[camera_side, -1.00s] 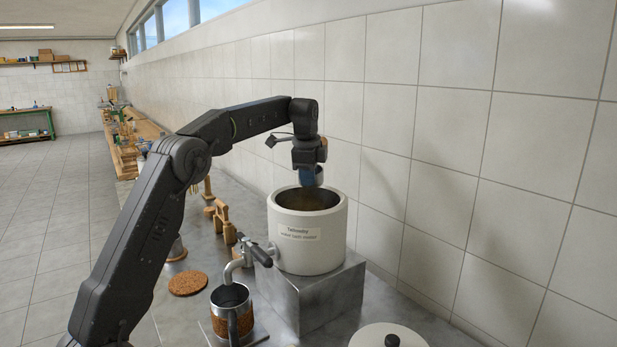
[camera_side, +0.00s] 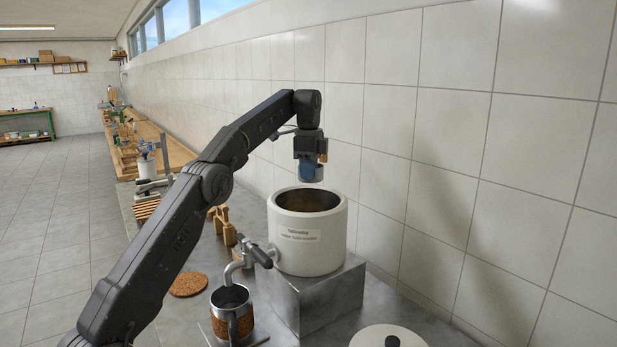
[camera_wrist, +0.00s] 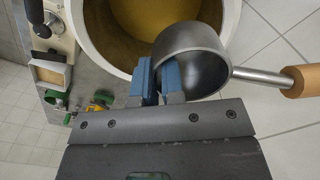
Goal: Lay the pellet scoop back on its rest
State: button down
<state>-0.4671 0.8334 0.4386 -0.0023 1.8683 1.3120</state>
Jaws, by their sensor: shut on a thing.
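The pellet scoop (camera_wrist: 196,62) shows large in the wrist view, a grey metal cup with a handle and a wooden grip (camera_wrist: 302,80) at the right. My gripper (camera_wrist: 160,78) is shut on the rim of the scoop's cup with its blue fingers. The cup looks empty inside, as far as it shows. In the side view my gripper (camera_side: 309,172) holds the scoop above the open white tank (camera_side: 320,240), clear of its rim. In the wrist view the tank (camera_wrist: 88,30) has a golden-brown inside. I cannot tell which thing is the scoop's rest.
The tank stands on a metal block (camera_side: 318,300) with a tap (camera_side: 245,258) over a cork-banded mug (camera_side: 232,315). A wooden stand (camera_side: 222,224) and a cork mat (camera_side: 188,285) are left of it. A white lid (camera_side: 388,338) lies at front right. The tiled wall is close behind.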

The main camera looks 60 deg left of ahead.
jog(key=shift+r, duration=0.5)
